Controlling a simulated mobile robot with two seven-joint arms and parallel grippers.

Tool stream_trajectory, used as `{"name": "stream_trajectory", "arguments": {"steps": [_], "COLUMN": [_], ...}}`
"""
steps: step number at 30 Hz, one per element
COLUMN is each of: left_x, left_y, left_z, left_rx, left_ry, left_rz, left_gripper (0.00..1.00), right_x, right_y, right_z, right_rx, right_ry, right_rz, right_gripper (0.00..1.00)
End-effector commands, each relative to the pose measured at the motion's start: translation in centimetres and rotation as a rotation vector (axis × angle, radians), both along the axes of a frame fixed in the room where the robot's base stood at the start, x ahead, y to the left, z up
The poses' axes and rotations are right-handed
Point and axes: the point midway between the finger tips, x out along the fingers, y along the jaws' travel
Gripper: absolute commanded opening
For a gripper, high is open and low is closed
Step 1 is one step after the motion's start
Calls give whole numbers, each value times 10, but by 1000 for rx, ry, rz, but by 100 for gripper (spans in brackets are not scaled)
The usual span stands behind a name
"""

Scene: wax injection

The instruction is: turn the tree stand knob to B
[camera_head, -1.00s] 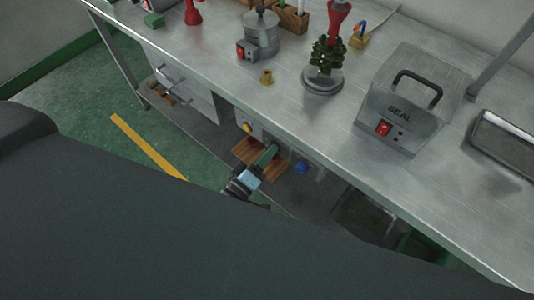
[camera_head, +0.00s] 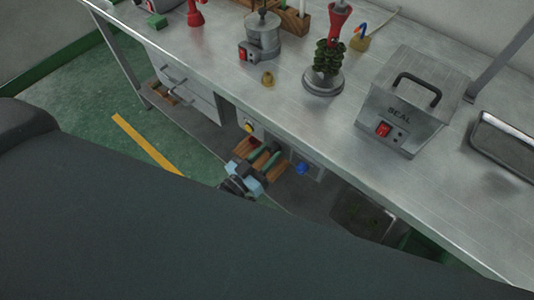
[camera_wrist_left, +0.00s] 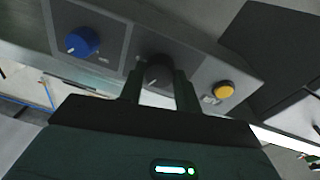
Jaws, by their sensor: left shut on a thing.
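A dark round knob (camera_wrist_left: 158,72) with a pale pointer mark sits on the grey control panel between the fingers of my left gripper (camera_wrist_left: 160,90). The gripper is shut on this knob. In the head view the same gripper (camera_head: 265,157) reaches the panel under the table edge, and its fingers hide the knob. I cannot read any letters around the knob. A blue knob (camera_wrist_left: 82,42) is left of it in the wrist view; it also shows in the head view (camera_head: 302,168). My right gripper is not in view.
A yellow button (camera_wrist_left: 223,89) is on the panel's other side. On the metal table (camera_head: 215,65) above are a round stand (camera_head: 323,82) holding a green tree, a SEAL box (camera_head: 400,110), a metal pot (camera_head: 263,42) and a small brass piece (camera_head: 267,79).

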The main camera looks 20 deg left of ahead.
Motion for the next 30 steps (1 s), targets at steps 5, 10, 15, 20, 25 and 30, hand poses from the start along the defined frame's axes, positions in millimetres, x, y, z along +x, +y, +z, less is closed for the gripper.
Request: {"name": "stream_trajectory", "arguments": {"steps": [5,10,15,20,25,30], "left_x": [0,0,0,0,0,0], "left_y": [0,1,1,1,2,2], "left_z": [0,1,1,1,2,2], "left_rx": [157,309,461,604,749,875], "left_ry": [-56,-110,-165,-216,-270,-314], "left_rz": [-1,-1,0,-1,0,0], "left_gripper": [10,10,10,10,10,10], "right_x": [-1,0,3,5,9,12], "right_y": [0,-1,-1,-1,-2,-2], "right_z": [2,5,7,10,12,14], "right_rx": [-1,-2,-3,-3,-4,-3], "right_ry": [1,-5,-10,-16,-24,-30], "right_rz": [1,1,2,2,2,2], "right_gripper": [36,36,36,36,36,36]}}
